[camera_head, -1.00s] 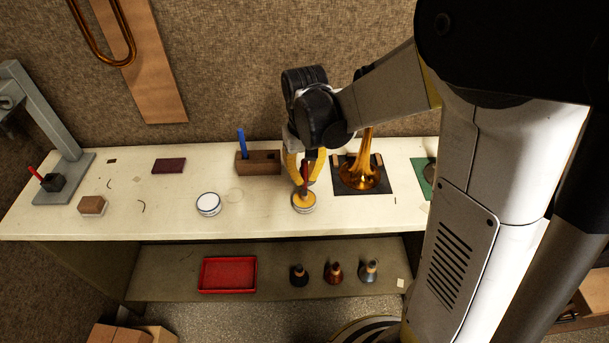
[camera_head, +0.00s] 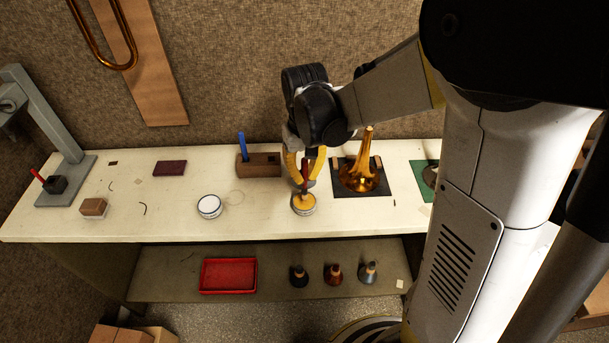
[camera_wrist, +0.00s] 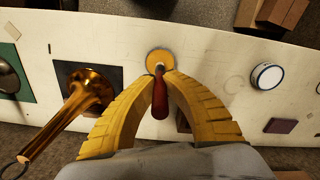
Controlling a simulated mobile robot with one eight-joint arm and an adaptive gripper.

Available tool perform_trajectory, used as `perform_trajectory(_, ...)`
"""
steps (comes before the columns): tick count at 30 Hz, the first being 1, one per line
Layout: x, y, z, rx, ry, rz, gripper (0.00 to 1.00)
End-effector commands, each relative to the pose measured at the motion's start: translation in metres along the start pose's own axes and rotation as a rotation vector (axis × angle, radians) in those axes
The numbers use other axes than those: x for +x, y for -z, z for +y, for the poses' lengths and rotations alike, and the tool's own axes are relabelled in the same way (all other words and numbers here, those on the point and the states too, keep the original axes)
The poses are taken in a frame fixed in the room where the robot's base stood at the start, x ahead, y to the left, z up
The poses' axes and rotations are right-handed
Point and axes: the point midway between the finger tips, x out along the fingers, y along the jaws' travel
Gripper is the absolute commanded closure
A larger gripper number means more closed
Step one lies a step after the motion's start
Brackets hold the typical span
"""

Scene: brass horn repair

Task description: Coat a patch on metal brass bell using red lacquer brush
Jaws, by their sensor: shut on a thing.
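My gripper (camera_head: 305,180) is shut on the red-handled lacquer brush (camera_wrist: 160,98). The brush points down, with its lower end at an open round tin of yellow-amber content (camera_head: 303,203); the tin also shows in the wrist view (camera_wrist: 160,60). I cannot tell how deep the brush tip is, or whether it touches the content. The brass bell (camera_head: 360,178) stands flare down on a dark mat (camera_head: 376,190), just right of the gripper. It also shows in the wrist view (camera_wrist: 88,92). No patch on the bell can be made out.
A wooden block holder (camera_head: 262,170) with a blue-handled tool (camera_head: 242,146) stands behind and left of the tin. A white-lidded round tin (camera_head: 209,206) is farther left. A green mat (camera_head: 419,174) lies right of the bell. The front bench between the tins is clear.

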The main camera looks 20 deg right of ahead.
Motion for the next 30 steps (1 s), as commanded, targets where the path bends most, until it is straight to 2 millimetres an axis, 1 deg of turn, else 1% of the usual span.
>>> perform_trajectory(1,-0.008,0.000,0.000,0.000,0.000,0.000,1.00)
perform_trajectory(16,-0.052,0.000,0.000,0.000,0.000,0.000,1.00)
perform_trajectory(19,-0.055,0.000,0.000,0.000,0.000,0.000,1.00)
perform_trajectory(30,-0.054,0.000,0.000,0.000,0.000,0.000,1.00)
